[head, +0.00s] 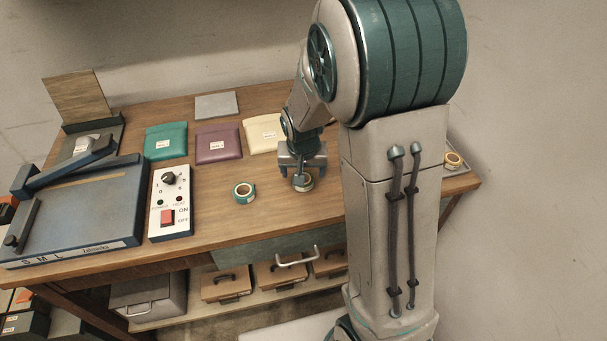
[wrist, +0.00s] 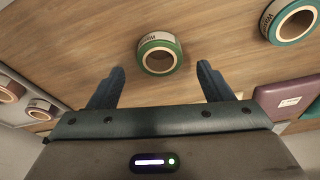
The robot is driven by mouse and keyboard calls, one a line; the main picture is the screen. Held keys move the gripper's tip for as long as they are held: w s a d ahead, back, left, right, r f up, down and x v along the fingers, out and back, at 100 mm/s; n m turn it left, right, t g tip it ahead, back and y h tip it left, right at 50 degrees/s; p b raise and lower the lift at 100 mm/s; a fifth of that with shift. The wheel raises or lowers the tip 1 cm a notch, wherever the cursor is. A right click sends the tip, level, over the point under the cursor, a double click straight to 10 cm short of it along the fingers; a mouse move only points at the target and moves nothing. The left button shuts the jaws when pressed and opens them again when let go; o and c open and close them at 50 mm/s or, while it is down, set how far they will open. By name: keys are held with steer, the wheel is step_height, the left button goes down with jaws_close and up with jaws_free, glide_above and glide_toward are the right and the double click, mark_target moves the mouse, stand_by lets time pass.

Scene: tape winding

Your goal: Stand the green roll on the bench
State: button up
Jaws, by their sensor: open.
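The green roll (wrist: 160,38) lies flat on the wooden bench (wrist: 95,45), its hole facing up and a white printed label on its side. My gripper (wrist: 162,74) is open, with one finger on either side of the roll's near edge in the wrist view; neither finger appears to touch it. In the head view my gripper (head: 302,173) points down over the green roll (head: 303,187), which it partly hides. A teal roll (head: 244,198) lies flat to the left; it also shows in the wrist view (wrist: 267,20).
Green, purple (head: 218,155) and cream pouches lie behind the rolls. A control box (head: 168,225) with a red switch and a blue machine (head: 85,205) stand at left. More rolls (head: 453,158) sit at the right end. Bench between teal roll and control box is clear.

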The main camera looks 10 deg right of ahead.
steer(key=d+v, duration=0.1)
steer(key=v, duration=0.7)
steer(key=s+r+n, duration=0.1)
steer(key=s+r, duration=0.1)
steer(key=s, duration=0.7)
steer(key=s+r+n, duration=0.2)
steer(key=s+r, duration=0.1)
steer(key=s, duration=0.6)
steer(key=shift+r+y, duration=0.35)
steer(key=shift+y, duration=0.05)
